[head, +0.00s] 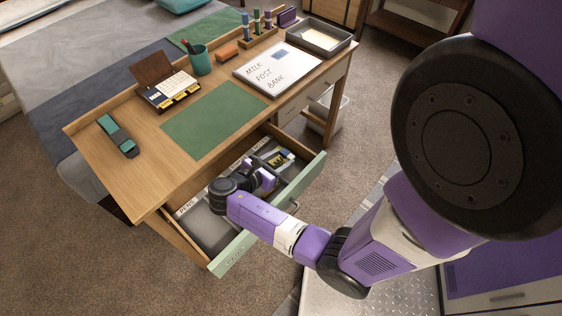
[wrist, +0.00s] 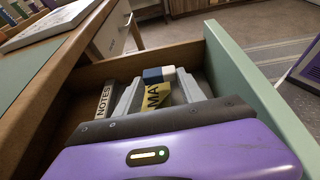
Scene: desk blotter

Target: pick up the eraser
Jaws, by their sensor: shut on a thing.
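The eraser (wrist: 158,78) has a blue and white end and a yellow sleeve with dark letters. It shows in the wrist view between the two grey fingers of my gripper (wrist: 160,92), which is shut on it. In the head view my gripper (head: 270,163) reaches into the open desk drawer (head: 305,180), toward its right end. The lower part of the eraser is hidden by the gripper body, and I cannot tell whether it touches the drawer floor.
The drawer's green front and wooden walls surround the gripper closely. A NOTES label (wrist: 105,100) and a PENS label (head: 187,206) mark compartments.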

